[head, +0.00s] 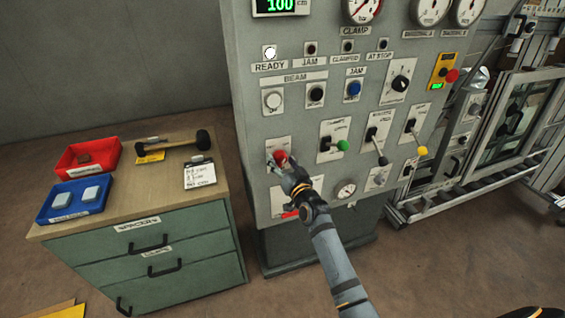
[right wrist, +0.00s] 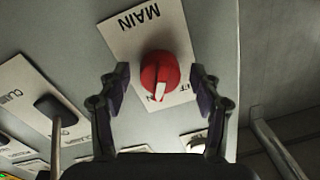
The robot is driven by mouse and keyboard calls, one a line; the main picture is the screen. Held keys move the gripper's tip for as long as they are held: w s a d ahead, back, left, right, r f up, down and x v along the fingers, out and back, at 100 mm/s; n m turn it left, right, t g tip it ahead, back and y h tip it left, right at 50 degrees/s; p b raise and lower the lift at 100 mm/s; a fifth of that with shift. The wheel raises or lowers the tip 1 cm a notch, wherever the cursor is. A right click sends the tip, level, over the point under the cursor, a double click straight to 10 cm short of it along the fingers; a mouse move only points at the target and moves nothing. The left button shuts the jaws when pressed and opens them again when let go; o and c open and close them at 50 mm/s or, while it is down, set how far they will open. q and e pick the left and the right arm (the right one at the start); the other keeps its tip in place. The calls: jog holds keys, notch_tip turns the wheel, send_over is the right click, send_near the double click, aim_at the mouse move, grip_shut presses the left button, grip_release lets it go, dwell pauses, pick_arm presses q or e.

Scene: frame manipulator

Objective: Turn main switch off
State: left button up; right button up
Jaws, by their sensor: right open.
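The main switch is a red rotary knob (head: 280,156) on a light plate, low on the left of the grey control panel. In the right wrist view the knob (right wrist: 160,72) shows a white pointer mark toward the bottom of the picture. The plate (right wrist: 135,30) reads MAIN, seen inverted; its smaller lettering is partly hidden. My right gripper (head: 279,165) is at the knob. In the wrist view its open fingers (right wrist: 158,84) stand on either side of the knob, with gaps showing. My left gripper is not in view.
Green (head: 342,145) and yellow (head: 422,151) tipped levers and a black selector (head: 401,83) are right of the switch. A framed glass door (head: 510,118) is at right.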

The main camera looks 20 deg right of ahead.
jog(key=shift+c, duration=0.3)
jog(key=c, duration=1.1)
jog(key=shift+f+n+b, duration=0.1)
jog(key=shift+n+b, duration=0.45)
jog(key=shift+n, duration=0.55)
jog(key=n+b, duration=0.1)
jog(key=n, duration=0.5)
jog(key=shift+n+b, duration=0.3)
jog(key=shift+b, duration=0.05)
jog(key=shift+n+h, duration=0.3)
jog(key=shift+n, duration=1.1)
